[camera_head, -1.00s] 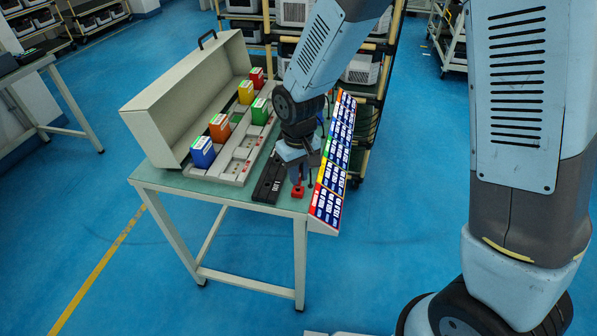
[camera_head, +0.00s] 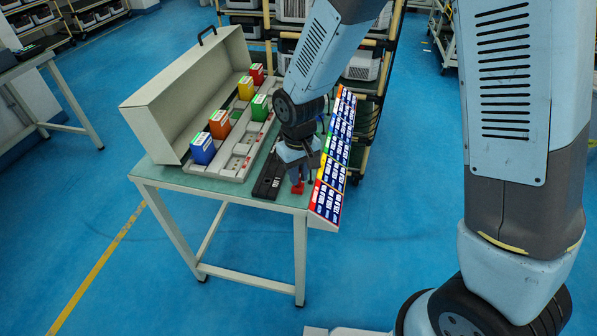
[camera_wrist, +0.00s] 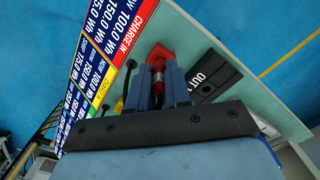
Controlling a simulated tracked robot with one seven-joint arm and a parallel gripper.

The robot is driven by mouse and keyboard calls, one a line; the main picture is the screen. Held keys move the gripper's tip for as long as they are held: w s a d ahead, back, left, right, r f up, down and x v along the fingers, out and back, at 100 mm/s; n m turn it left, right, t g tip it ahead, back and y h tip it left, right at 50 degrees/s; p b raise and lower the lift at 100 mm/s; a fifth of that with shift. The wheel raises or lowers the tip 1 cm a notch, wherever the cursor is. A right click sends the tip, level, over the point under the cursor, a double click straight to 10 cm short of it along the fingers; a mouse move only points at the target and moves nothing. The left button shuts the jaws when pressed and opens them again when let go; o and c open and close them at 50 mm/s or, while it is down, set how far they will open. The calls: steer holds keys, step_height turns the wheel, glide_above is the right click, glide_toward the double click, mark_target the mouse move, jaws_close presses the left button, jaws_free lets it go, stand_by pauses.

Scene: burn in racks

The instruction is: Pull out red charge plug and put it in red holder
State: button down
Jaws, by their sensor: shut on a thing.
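The red charge plug (camera_wrist: 159,57) shows between the tips of my gripper (camera_wrist: 157,88) in the wrist view, and my gripper is shut on it. In the head view, my gripper (camera_head: 297,178) points down near the front right corner of the table. The red plug (camera_head: 298,188) shows below it, close to the table top. I cannot tell whether the plug is clear of its socket, because the fingers hide its lower part. I cannot make out a separate red holder in either view.
A slanted label panel (camera_head: 328,190) with a red "CHARGE IN" section stands right beside my gripper. A black strip (camera_head: 270,180) lies to its left. A rack with several coloured blocks and an open grey cover (camera_head: 165,100) fills the table's left.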

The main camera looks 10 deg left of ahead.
steer(key=shift+f, duration=0.15)
steer(key=c, duration=1.5)
jaws_free()
steer(key=o, duration=0.5)
